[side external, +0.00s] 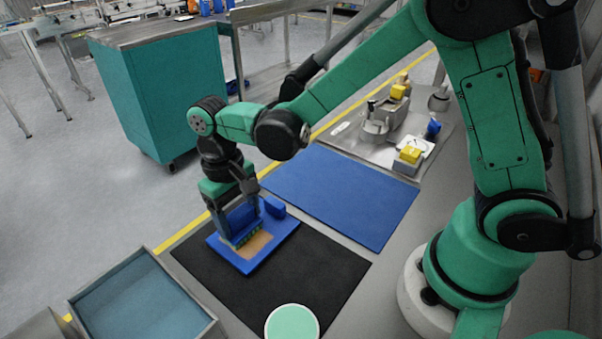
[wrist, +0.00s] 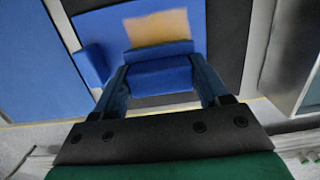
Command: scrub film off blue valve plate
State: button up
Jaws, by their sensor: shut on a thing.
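The blue valve plate (side external: 284,232) lies on a black mat. A tan film patch (side external: 258,243) shows on it beside the tool. In the wrist view the plate (wrist: 104,28) is at the top, with the tan film (wrist: 157,27) just beyond the tool. My gripper (side external: 240,216) points down over the plate, shut on a blue scrubber (side external: 239,228) with a green and yellow underside. The scrubber (wrist: 160,76) sits between both fingers in the wrist view. It is low at the plate; I cannot tell whether it touches. It hides part of the plate.
A small blue block (side external: 273,207) is at the plate's back edge. The black mat (side external: 325,266) has free room on the right. A blue mat (side external: 345,195) lies behind. A grey bin (side external: 140,300) is front left, a pale green disc (side external: 292,323) in front.

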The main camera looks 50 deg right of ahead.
jog(key=shift+s+f, duration=0.2)
jog(key=shift+s, duration=0.25)
jog(key=shift+s+r, duration=0.25)
jog(key=shift+s, duration=0.55)
jog(key=shift+s+f, duration=0.1)
jog(key=shift+s, duration=1)
jog(key=shift+w+r, duration=0.2)
jog(key=shift+w, duration=0.05)
jog(key=shift+w+f, duration=0.2)
jog(key=shift+w, duration=3.25)
notch_tip(320, 180, up, 8)
